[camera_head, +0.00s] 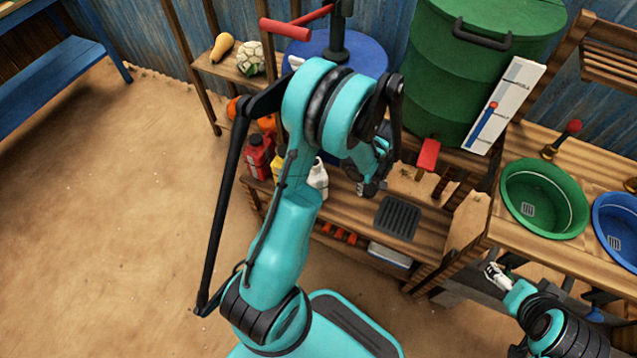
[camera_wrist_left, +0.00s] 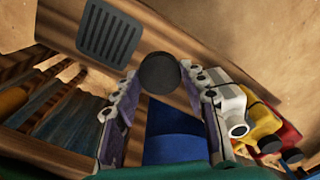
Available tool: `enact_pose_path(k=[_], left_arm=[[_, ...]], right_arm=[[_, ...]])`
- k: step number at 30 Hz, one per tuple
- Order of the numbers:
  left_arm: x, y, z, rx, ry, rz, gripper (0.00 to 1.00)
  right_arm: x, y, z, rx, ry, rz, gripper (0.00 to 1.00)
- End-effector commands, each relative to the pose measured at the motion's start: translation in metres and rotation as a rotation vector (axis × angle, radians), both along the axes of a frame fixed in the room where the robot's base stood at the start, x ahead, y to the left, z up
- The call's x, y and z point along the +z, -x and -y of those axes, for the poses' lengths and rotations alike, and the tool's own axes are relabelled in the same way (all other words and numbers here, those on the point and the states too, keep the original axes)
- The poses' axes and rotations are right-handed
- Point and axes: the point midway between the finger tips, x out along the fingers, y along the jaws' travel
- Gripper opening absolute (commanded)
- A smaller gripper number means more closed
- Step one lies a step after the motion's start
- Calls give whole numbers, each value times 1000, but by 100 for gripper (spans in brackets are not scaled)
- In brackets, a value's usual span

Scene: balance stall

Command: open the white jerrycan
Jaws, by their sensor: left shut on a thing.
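The white jerrycan (camera_head: 318,180) stands on the wooden shelf beside the yellow and red ones. In the left wrist view the white jerrycan (camera_wrist_left: 231,97) shows a white neck with a dark round mouth and no cap on it. My left gripper (camera_head: 372,188) is to the right of the jerrycan, apart from its neck. In the left wrist view my left gripper (camera_wrist_left: 159,85) is shut on a round black cap (camera_wrist_left: 159,73) between its fingertips. My right gripper (camera_head: 494,272) is low at the right, by the basin counter, too small to read.
A yellow jerrycan (camera_wrist_left: 263,123) and a red jerrycan (camera_head: 258,157) stand close by with black caps. A dark slotted mat (camera_head: 397,218) lies on the shelf to the right. Green (camera_head: 470,75) and blue (camera_head: 360,55) barrels stand behind. Green (camera_head: 570,236) and blue (camera_head: 603,235) basins are at right.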

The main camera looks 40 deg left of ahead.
Motion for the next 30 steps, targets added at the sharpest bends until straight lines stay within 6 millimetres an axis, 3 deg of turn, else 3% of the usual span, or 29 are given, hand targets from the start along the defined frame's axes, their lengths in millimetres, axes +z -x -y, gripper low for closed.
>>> enact_pose_path(k=[1, 6, 12, 17, 23, 30], left_arm=[[-17, -2, -10, 159, 1, 2, 8], [-62, -1, -35, 699, 9, 6, 8], [-98, 5, -54, 1139, 18, 9, 8], [-110, 6, -61, 1292, 21, 9, 8], [-125, -11, -84, 1320, 21, 9, 8], [-167, -47, -128, 1317, 21, 9, 8]], right_arm=[[-2, 0, 0, 0, 0, 0, 84], [-4, 0, 0, 0, 0, 0, 84], [-6, 0, 0, 0, 0, 0, 84], [-5, 0, 0, 0, 0, 0, 84], [13, 0, 0, 0, 0, 0, 84], [-9, 0, 0, 0, 0, 0, 84]])
